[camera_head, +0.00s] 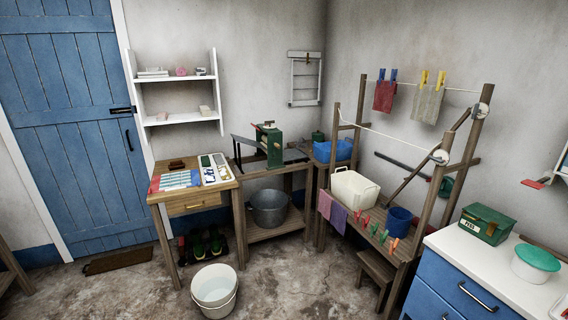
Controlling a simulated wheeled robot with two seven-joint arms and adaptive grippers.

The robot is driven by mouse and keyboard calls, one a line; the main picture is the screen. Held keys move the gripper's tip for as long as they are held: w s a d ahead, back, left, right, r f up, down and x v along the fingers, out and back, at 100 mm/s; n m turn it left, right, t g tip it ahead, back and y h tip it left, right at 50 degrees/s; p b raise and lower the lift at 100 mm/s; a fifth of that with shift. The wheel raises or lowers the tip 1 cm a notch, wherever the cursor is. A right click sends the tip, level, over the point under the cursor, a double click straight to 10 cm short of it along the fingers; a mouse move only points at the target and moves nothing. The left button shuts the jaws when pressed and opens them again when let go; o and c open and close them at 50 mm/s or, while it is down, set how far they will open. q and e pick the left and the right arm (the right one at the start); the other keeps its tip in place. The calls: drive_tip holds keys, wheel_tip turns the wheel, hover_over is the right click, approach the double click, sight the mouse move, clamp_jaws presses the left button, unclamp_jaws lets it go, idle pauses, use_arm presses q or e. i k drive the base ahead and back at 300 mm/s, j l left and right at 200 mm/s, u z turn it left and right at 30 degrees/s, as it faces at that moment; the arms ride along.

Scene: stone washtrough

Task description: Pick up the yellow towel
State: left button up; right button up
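I see no clearly yellow towel in the head view. A greyish-beige cloth (427,104) hangs from the upper line by two yellow pegs (439,79). A dark red cloth (384,97) hangs to its left by blue pegs (393,75). A pink cloth (325,204) and a purple cloth (339,218) hang over the front left edge of the wooden drying stand (373,258). Neither of my grippers is in view.
A small wooden table (207,206) with a drawer stands left of centre, and a white bucket (214,290) stands on the floor before it. A blue cabinet (440,290) with a white top fills the lower right. The stone floor (290,280) between is clear.

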sight(225, 174)
drive_tip(key=i+z, duration=0.15)
drive_tip(key=i, duration=0.8)
drive_tip(key=i+l+u, duration=0.15)
drive_tip(key=i+u, duration=0.25)
drive_tip(key=i, duration=0.5)
drive_tip(key=i+u, duration=0.3)
drive_tip(key=u, duration=0.15)
drive_tip(key=i+l+u, duration=0.15)
drive_tip(key=i+u, duration=0.15)
drive_tip(key=u, duration=0.15)
drive_tip(key=i+l+u, duration=0.1)
drive_tip(key=i+u, duration=0.25)
drive_tip(key=i+l+u, duration=0.15)
drive_tip(key=u, duration=0.2)
drive_tip(key=i+l+u, duration=0.3)
drive_tip(key=k+j, duration=0.1)
